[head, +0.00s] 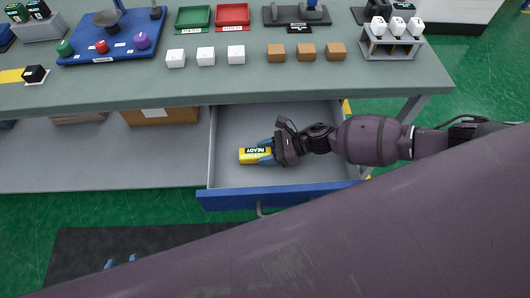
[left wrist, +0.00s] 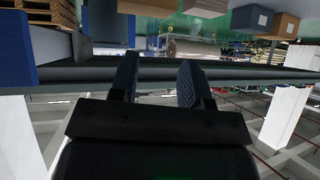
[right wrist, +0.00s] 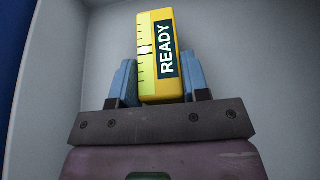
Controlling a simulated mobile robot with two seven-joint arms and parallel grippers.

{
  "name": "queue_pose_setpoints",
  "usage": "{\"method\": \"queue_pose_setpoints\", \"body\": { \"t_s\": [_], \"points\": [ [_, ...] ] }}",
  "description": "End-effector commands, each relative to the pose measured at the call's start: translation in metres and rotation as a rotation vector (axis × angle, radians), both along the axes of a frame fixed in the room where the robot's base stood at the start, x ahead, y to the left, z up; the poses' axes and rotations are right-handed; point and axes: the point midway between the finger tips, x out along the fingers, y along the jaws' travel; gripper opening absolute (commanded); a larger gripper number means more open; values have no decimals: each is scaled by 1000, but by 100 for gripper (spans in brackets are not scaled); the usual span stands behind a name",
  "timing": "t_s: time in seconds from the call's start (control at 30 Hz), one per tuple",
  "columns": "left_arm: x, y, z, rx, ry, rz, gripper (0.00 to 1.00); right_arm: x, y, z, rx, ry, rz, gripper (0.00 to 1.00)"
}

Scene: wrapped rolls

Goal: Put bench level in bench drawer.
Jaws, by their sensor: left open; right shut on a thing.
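The bench level (head: 249,156) is a yellow block with a dark "READY" label. In the head view it is inside the open bench drawer (head: 235,125), left of the drawer's middle. My right gripper (head: 266,152) reaches into the drawer from the right and is shut on the bench level. In the right wrist view the level (right wrist: 153,60) sits between both blue fingers (right wrist: 158,88), with the grey drawer walls around it. I cannot tell whether it touches the drawer floor. My left gripper (head: 121,262) is open and empty, low at the left of the head view; its fingers (left wrist: 158,82) stand apart in the left wrist view.
The drawer's blue front (head: 230,198) is pulled out below the grey bench top (head: 130,90). On the bench stand white cubes (head: 206,56), brown cubes (head: 306,51), a green tray (head: 192,17) and a red tray (head: 232,14). A cardboard box (head: 160,115) is on the lower shelf.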

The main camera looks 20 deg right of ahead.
Motion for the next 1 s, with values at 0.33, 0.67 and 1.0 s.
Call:
{"method": "queue_pose_setpoints", "body": {
  "t_s": [0.33,0.67,1.0],
  "points": [
    [10,-2,8,-2,-25,-6,43,0,0,-7,1,-1,0,15],
    [8,-2,2,-2,-15,-6,43,0,0,-11,1,0,0,62],
    [2,-1,0,-1,-3,-2,43,0,0,-10,1,-2,-1,68]
  ]
}}
